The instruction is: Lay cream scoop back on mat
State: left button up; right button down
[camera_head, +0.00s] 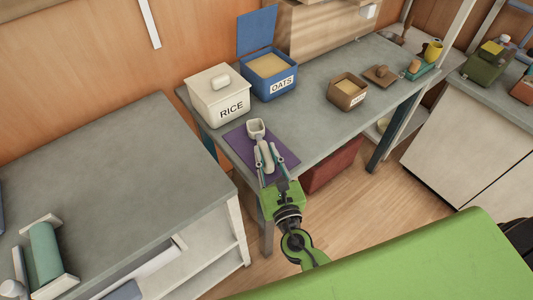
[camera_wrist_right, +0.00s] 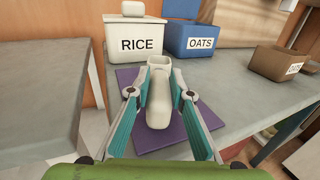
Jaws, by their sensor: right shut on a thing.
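The cream scoop (camera_head: 256,129) is at the purple mat (camera_head: 286,154), its cup end pointing toward the rice bin. My right gripper (camera_head: 265,160) is shut on the scoop's handle, over the mat. In the right wrist view the scoop (camera_wrist_right: 160,105) lies between the two teal-padded fingers, with the mat (camera_wrist_right: 178,130) beneath it. I cannot tell whether the scoop touches the mat. My left gripper is not in view.
The lidded cream RICE bin (camera_head: 219,97) stands just behind the mat. The blue OATS bin (camera_head: 268,74) beside it has its lid up. A small brown labelled box (camera_head: 347,91) stands to the right. The grey counter (camera_head: 310,115) between is clear.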

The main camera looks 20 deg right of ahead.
jog(key=shift+f, duration=0.15)
jog(key=c, duration=1.7)
grip_release()
jog(key=s, duration=1.2)
jog(key=shift+a, duration=0.2)
